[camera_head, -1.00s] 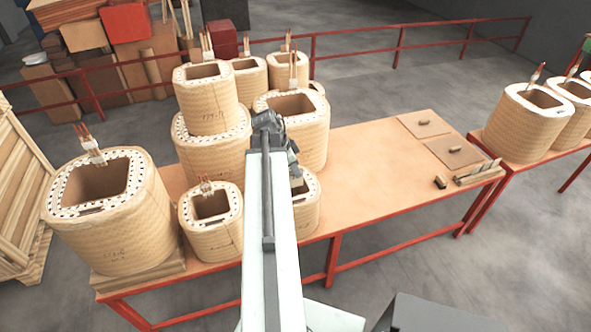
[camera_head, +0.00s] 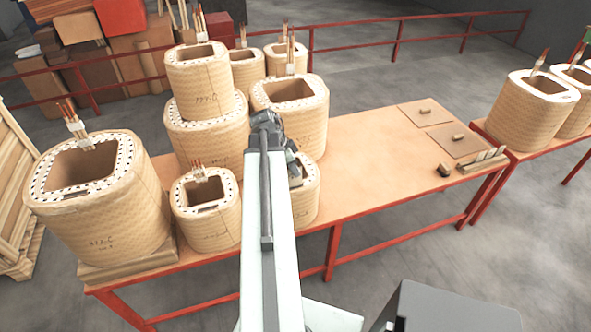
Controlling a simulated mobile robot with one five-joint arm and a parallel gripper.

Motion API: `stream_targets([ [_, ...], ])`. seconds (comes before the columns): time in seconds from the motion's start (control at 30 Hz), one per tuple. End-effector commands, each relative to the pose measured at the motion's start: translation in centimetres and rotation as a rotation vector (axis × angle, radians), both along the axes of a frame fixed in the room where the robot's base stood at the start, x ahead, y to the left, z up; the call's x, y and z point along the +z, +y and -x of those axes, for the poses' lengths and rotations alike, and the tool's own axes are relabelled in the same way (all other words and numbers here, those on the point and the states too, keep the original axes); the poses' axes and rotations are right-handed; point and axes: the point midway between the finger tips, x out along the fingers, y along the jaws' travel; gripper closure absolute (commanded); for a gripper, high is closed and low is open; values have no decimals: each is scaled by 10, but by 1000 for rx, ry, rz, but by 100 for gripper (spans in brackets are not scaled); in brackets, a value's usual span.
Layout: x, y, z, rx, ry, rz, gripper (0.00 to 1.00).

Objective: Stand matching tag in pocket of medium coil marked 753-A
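Several tan woven coils stand at the left and middle of the table (camera_head: 372,172). A big one (camera_head: 98,212) is at far left, a small one (camera_head: 207,218) to its right. Behind, a coil (camera_head: 200,82) sits on a wider coil (camera_head: 206,143), next to another wide coil (camera_head: 306,118). Handwritten marks show on several, too small to read surely.
Two flat boards with small blocks (camera_head: 425,112) (camera_head: 458,139) and a dark block (camera_head: 444,170) lie near the rack. The table's middle right is clear. More coils (camera_head: 528,115) stand on a second table at right. A red railing (camera_head: 400,40) runs behind.

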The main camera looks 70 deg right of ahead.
Motion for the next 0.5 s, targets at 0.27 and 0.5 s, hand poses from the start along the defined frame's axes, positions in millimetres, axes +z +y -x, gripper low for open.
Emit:
stream_targets([
  [0.27, -27, 0, 0, -1, 0, 0, 100],
  [0.5, -38, 0, 1, -1, 0, 0, 100],
])
